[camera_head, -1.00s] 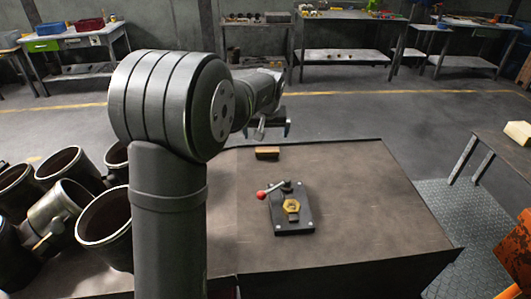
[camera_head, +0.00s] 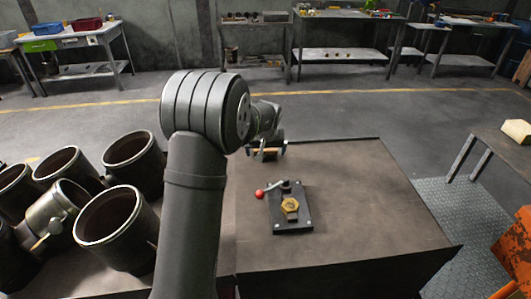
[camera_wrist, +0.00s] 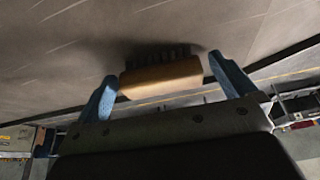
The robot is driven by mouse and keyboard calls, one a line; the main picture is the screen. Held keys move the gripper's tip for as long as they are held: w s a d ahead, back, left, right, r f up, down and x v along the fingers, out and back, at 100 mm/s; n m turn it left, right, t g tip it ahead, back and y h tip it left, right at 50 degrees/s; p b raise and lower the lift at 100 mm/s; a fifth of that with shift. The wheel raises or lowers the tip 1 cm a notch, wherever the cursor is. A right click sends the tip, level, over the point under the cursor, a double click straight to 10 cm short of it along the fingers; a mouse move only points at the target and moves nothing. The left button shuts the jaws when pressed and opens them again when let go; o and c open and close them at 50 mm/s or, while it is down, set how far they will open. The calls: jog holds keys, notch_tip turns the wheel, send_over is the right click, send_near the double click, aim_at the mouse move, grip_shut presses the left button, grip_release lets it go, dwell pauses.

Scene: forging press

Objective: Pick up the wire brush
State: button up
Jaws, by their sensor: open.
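The wire brush (camera_wrist: 160,78) has a tan wooden block with dark bristles. In the wrist view it lies between and just beyond the two blue fingers of my gripper (camera_wrist: 170,90), with gaps visible on both sides. In the head view the wire brush (camera_head: 265,151) is at the far edge of the brown table, partly hidden behind my gripper (camera_head: 266,147). My gripper is open, one finger to each side of the brush. I cannot tell whether a finger touches it.
A black clamp fixture (camera_head: 291,212) with a red-knobbed lever (camera_head: 260,194) and a brass hexagonal part (camera_head: 290,206) sits nearer on the table (camera_head: 375,210). Several large pipe pieces (camera_head: 115,215) stand at the left. The table's right side is clear.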

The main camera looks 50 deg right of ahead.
jog(key=shift+r, duration=0.1)
jog(key=c, duration=1)
jog(key=shift+c, duration=0.2)
